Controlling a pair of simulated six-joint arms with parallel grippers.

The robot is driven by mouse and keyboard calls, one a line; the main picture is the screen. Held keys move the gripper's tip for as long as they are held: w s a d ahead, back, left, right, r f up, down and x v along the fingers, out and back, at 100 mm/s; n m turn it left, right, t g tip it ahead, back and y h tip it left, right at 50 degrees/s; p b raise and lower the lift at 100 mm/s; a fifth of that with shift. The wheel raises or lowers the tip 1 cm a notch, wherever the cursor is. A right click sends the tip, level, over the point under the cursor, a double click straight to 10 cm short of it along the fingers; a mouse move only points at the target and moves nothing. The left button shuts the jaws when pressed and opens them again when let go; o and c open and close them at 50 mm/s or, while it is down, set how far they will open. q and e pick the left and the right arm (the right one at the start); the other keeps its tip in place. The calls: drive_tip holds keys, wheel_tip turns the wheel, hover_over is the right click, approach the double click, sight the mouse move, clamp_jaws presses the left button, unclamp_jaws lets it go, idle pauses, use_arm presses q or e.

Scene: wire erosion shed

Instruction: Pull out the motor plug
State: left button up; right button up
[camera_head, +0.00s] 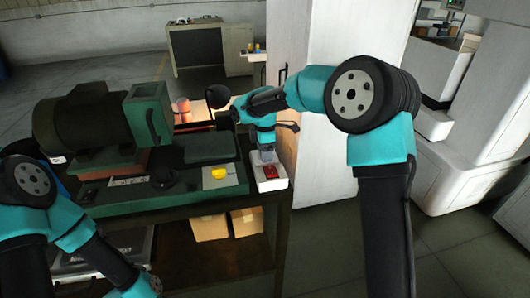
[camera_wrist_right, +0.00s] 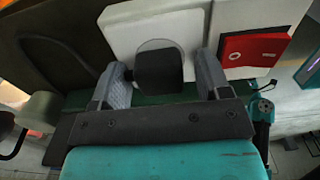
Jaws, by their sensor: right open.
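A dark, block-shaped plug (camera_wrist_right: 158,70) stands on a round grey base on a white plate (camera_wrist_right: 117,34). My right gripper (camera_wrist_right: 162,64) is open, with one finger on each side of the plug. The left finger looks very close to it and a gap shows at the right finger; I cannot tell if either touches. In the head view the right gripper (camera_head: 266,155) points down over the white plate (camera_head: 265,186), and the plug is hidden there. A dark motor (camera_head: 85,120) sits on the bench at left. My left arm enters at lower left; its gripper is outside the frame.
A red square piece (camera_wrist_right: 254,48) is on the white plate, right of the plug. A yellow object (camera_head: 219,173) lies on a pale sheet on the green bench (camera_head: 205,192). A tall white cabinet (camera_head: 325,150) stands just right of the bench. Cardboard boxes (camera_head: 209,227) sit below.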

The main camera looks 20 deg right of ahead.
drive_tip(key=shift+c, duration=0.3)
drive_tip(key=c, duration=1.1)
drive_tip(key=shift+r, duration=0.1)
drive_tip(key=shift+c, duration=0.2)
drive_tip(key=shift+r, duration=0.15)
drive_tip(key=shift+r, duration=2.75)
